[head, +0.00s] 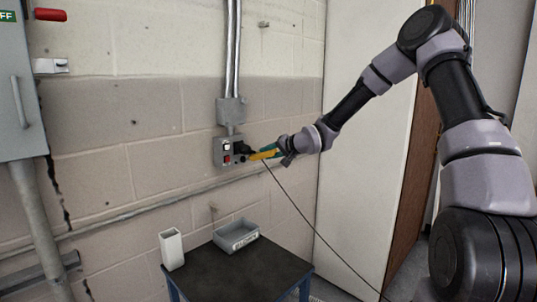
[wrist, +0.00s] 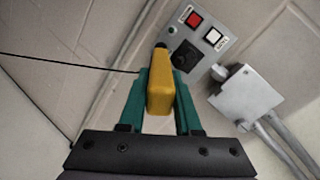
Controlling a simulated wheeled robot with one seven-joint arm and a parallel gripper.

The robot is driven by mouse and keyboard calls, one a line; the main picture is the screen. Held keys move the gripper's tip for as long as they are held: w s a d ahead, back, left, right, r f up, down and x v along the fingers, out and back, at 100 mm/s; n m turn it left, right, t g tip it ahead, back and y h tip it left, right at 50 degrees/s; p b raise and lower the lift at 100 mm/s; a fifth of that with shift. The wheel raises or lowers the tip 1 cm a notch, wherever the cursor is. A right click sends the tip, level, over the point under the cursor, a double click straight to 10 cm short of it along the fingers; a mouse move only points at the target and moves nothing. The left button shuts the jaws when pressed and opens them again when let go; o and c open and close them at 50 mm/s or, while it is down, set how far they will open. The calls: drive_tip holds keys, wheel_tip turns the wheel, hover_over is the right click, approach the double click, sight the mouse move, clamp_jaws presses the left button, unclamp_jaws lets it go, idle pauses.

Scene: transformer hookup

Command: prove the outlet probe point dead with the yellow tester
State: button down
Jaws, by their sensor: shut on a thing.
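My gripper (head: 280,151) is shut on the yellow tester (head: 262,155), in front of the wall. In the wrist view the green fingers of my gripper (wrist: 161,84) clasp the tester's yellow body (wrist: 159,96) from both sides. Its dark tip (wrist: 161,46) points toward the grey outlet panel (wrist: 207,50). The outlet box (head: 221,152) is on the wall in the head view.
A thin dark cable (head: 309,221) runs from near the tester down to the right. A grey junction box (head: 231,110) with conduit is above the outlet. Below stands a dark table (head: 205,268) with a grey tray (head: 236,238) and a white holder (head: 172,250). A grey cabinet (head: 18,110) is at left.

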drive_tip(key=s+d, duration=0.5)
idle(0.8)
drive_tip(key=shift+f, duration=0.1)
